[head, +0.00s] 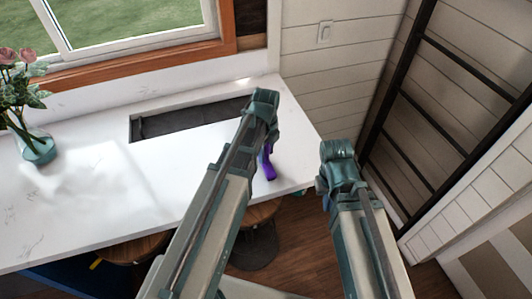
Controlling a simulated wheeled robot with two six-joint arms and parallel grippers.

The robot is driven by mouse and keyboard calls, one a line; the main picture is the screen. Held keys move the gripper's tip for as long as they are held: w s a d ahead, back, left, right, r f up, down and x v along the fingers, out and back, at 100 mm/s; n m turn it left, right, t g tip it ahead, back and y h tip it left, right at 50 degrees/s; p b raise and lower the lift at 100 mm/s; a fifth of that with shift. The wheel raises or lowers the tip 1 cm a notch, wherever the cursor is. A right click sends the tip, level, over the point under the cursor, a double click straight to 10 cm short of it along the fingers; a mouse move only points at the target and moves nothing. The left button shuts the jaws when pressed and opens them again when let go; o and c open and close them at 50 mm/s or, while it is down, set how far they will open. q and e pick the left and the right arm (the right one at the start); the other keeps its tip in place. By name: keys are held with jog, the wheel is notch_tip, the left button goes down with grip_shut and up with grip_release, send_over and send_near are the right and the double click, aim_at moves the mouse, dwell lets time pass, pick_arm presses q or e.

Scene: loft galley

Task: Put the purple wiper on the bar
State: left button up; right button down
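The bar (90,205) is a white, marble-like counter running from the left edge to the middle of the head view. The purple wiper (267,165) shows only in part, just right of my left forearm and over the right part of the bar. The rest of it is hidden behind my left arm. My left gripper (266,143) is at the wiper's upper end, mostly hidden by my own wrist. I cannot tell whether its fingers hold the wiper, or whether the wiper touches the bar. My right gripper (321,188) is mostly hidden behind its wrist, beyond the bar's right end.
A glass vase (38,149) with pink roses stands at the bar's left. A dark recessed trough (185,119) lies along the back. Wooden stools (130,248) are under the front edge. A black ladder-like frame (415,110) stands at right. The bar's middle is clear.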

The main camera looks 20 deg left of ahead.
pick_arm(q)
jog(key=shift+o, duration=0.6)
jog(key=shift+r, duration=0.1)
notch_tip(320, 180, up, 12)
jog(key=p, duration=1.2)
jog(key=s+d+n+y, duration=0.1)
jog(key=s+d+n, duration=0.9)
jog(key=s+n, duration=0.4)
jog(key=n, duration=0.4)
jog(key=shift+s+d+n, duration=0.15)
jog(key=shift+d+n, duration=0.05)
jog(key=shift+n, duration=0.1)
